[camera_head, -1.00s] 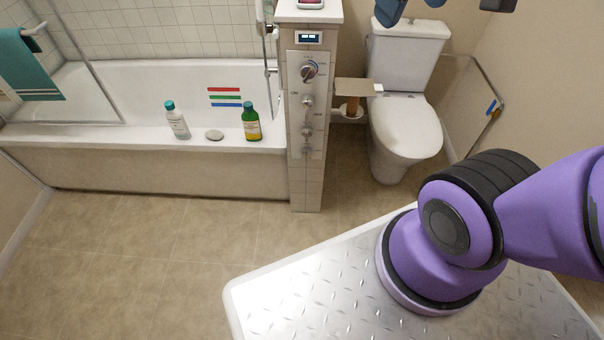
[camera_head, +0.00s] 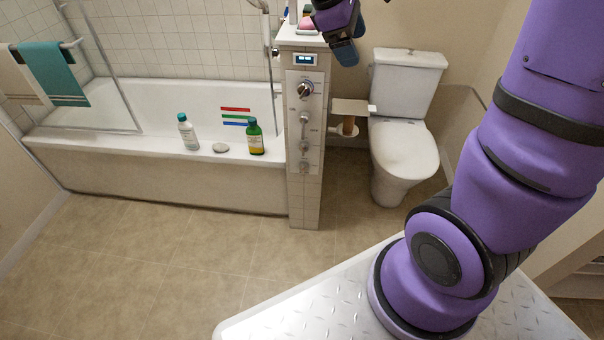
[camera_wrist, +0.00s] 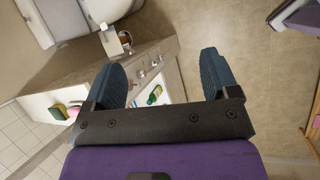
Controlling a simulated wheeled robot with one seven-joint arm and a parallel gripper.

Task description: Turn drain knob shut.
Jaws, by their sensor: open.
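A narrow tiled pillar (camera_head: 313,200) at the bath's end carries a grey control panel (camera_head: 316,135) with several knobs in a column. The top one is a large dial (camera_head: 305,89), with a lever-like knob (camera_head: 304,118) below it and smaller knobs (camera_head: 303,146) and (camera_head: 304,167) lower down. I cannot read the labels, so which is the drain knob is unclear. My gripper (camera_head: 345,40) is above and right of the panel, apart from it. In the wrist view, its blue fingers (camera_wrist: 160,72) are spread and empty, with the small knobs (camera_wrist: 140,75) beyond them.
A bath (camera_head: 160,175) holds a white bottle (camera_head: 188,134), a green bottle (camera_head: 254,138) and a grey stone-like item (camera_head: 220,148) on its rim. A toilet (camera_head: 403,150) and a paper-roll holder (camera_head: 350,107) stand right of the pillar. The floor in front is clear.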

